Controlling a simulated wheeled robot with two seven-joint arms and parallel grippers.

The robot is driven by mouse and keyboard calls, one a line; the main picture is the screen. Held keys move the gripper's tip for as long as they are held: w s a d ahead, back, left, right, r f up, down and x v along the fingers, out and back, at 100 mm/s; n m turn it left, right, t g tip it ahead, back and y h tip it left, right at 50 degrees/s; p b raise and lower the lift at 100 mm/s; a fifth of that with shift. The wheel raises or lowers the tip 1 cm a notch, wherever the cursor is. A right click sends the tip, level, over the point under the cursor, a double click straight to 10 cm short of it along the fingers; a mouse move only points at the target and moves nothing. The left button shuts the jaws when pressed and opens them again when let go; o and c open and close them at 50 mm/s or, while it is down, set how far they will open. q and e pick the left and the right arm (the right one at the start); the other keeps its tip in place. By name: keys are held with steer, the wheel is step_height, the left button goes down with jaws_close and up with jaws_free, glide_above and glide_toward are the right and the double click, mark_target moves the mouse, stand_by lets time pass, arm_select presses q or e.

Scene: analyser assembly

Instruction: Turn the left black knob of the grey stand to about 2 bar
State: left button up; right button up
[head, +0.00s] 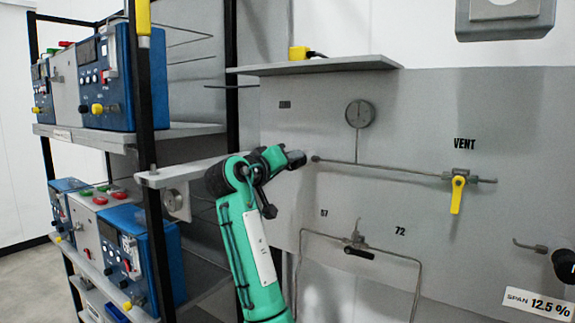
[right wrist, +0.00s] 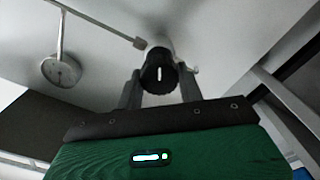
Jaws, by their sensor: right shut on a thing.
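The black knob (right wrist: 158,72) with a white mark shows in the right wrist view, between the two fingers of my right gripper (right wrist: 160,88). The gripper is shut on it, and the white mark stands nearly upright in that view. In the head view, my right gripper (head: 292,159) reaches the grey panel (head: 420,120), and the knob is hidden there. A round pressure gauge (head: 360,113) sits on the panel, up and right of the gripper; it also shows in the right wrist view (right wrist: 60,70). Its reading is too small to tell. My left gripper is not in view.
A thin pipe runs from beside the gripper to a yellow valve handle (head: 457,195) under the word VENT. A shelf (head: 320,65) juts out above. A rack with blue instruments (head: 120,80) stands at the left. A black round part (head: 565,266) shows at the right edge.

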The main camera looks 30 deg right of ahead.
steer(key=shift+f, duration=0.2)
steer(key=o, duration=1)
steer(key=shift+r, duration=0.1)
steer(key=shift+a, duration=0.1)
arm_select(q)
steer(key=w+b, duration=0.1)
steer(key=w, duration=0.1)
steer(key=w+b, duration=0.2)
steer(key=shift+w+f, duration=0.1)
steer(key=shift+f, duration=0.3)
arm_select(e)
steer(key=v, duration=1.3)
steer(key=shift+s+a, duration=0.2)
steer(key=shift+a, duration=0.15)
